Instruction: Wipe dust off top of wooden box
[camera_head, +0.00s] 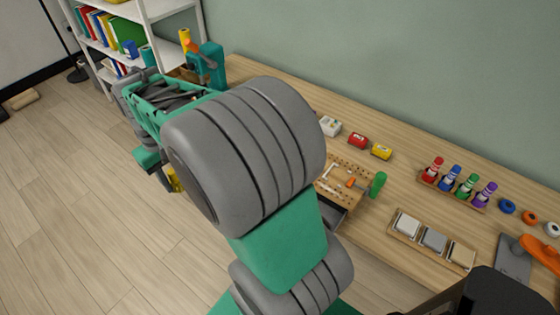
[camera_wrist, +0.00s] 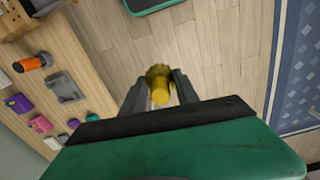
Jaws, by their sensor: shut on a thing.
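My gripper (camera_wrist: 160,90) is shut on a yellow object (camera_wrist: 160,92) with a round end, held out over the floor beside the workbench. A yellow piece also shows under my wrist in the head view (camera_head: 174,180). I cannot tell exactly what it is. A wooden block with holes (camera_head: 347,174), holding a green-handled tool and an orange one, stands on the bench to the right of my arm. I cannot tell whether it is the wooden box. My arm covers part of the bench, and no dust can be made out.
The workbench (camera_head: 400,178) runs along the wall, with red and yellow small boxes, a rack of coloured bottles (camera_head: 455,187) and a tray of pads (camera_head: 432,240). A teal tool (camera_head: 210,66) stands at its left end. A bookshelf (camera_head: 160,12) is behind.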

